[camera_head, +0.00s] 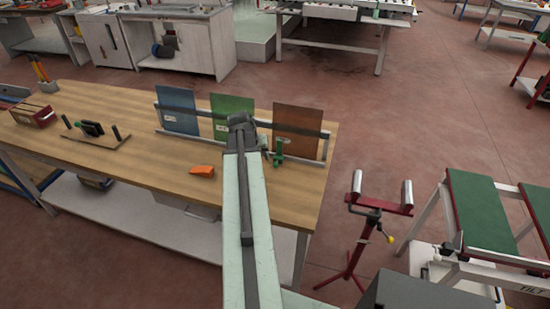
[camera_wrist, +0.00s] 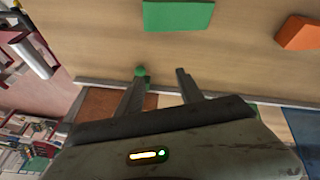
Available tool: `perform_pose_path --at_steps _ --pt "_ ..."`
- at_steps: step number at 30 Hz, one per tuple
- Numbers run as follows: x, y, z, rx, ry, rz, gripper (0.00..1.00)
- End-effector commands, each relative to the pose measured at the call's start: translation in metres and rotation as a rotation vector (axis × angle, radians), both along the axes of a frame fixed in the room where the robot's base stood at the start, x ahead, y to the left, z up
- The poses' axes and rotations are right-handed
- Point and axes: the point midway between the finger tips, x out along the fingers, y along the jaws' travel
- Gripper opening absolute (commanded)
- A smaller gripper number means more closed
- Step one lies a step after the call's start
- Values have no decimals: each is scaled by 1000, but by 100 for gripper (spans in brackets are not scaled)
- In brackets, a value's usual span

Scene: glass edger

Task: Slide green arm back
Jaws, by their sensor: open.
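In the head view a small upright green piece (camera_head: 278,152) stands at the rail in front of the brown panel; I take it for the green arm. My gripper (camera_head: 264,148), mostly hidden behind my own arm, is close to its left. In the wrist view my gripper (camera_wrist: 161,75) is open, its two fingers apart with bare bench between them. A small green knob (camera_wrist: 140,71) shows at the left fingertip; I cannot tell whether they touch. A flat green block (camera_wrist: 178,14) lies beyond the fingertips. I cannot tell how it relates to the green piece.
A metal rail (camera_head: 320,152) holds blue (camera_head: 178,110), green (camera_head: 231,106) and brown (camera_head: 298,117) panels on the wooden bench (camera_head: 110,155). An orange object (camera_head: 202,171) lies on the bench, left of my arm. A roller stand (camera_head: 375,208) is on the floor at right.

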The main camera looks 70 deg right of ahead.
Motion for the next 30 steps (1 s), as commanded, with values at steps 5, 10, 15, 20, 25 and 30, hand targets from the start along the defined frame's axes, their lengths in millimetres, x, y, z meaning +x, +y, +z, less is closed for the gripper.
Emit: perform_pose_path --at_steps 5,10,15,20,25,30 --pt "-39 -24 5 -24 -1 -67 44" --pt "-39 -25 1 -24 1 -67 44" --pt "-39 -32 -19 -23 0 -67 44" --pt "-41 -44 -47 -23 0 -67 44" --pt "-42 -54 -67 -23 1 -65 44" --pt "-43 -55 -67 -22 1 -63 44"
